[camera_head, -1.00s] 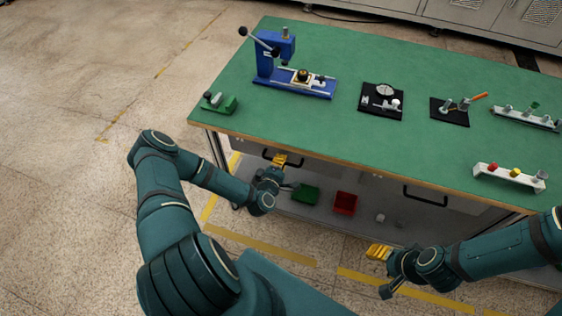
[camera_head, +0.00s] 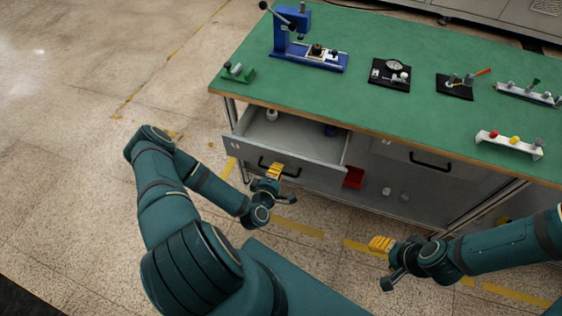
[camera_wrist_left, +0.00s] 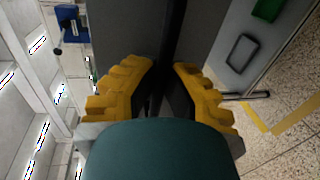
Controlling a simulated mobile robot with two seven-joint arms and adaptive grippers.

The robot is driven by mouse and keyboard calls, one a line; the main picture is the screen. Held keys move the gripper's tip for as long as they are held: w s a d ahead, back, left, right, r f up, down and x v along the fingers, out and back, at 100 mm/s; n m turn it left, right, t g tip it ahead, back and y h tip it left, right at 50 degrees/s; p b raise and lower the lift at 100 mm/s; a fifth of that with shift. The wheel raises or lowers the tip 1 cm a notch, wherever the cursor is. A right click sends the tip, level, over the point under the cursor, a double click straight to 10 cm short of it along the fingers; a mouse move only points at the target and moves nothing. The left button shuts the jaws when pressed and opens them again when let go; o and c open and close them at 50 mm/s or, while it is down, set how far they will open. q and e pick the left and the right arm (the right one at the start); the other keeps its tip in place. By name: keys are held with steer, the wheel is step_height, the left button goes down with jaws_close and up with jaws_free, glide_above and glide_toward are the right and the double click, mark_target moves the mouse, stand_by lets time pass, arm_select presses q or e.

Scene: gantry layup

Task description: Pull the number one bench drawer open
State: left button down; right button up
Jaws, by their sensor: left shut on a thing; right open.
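The left bench drawer (camera_head: 315,172) stands pulled out from under the green-topped bench (camera_head: 330,88), its grey inside showing. Its black bar handle (camera_head: 291,170) is on the front panel. My left gripper (camera_head: 274,171) is at this handle; in the left wrist view its yellow fingers (camera_wrist_left: 160,88) are closed around the dark handle bar (camera_wrist_left: 172,45).
A second drawer with a black handle (camera_head: 430,161) is shut at the right. A red bin (camera_head: 353,178) sits on the lower shelf. The blue press (camera_head: 300,45) stands on the bench.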

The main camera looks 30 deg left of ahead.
arm_select(q)
steer(key=shift+f+v, duration=0.2)
steer(key=shift+v, duration=0.8)
steer(key=shift+f+v, duration=0.2)
steer(key=shift+v, duration=0.8)
steer(key=shift+s, duration=0.1)
steer(key=c, duration=1)
jaws_free()
steer(key=shift+s, duration=0.1)
steer(key=v, duration=1.2)
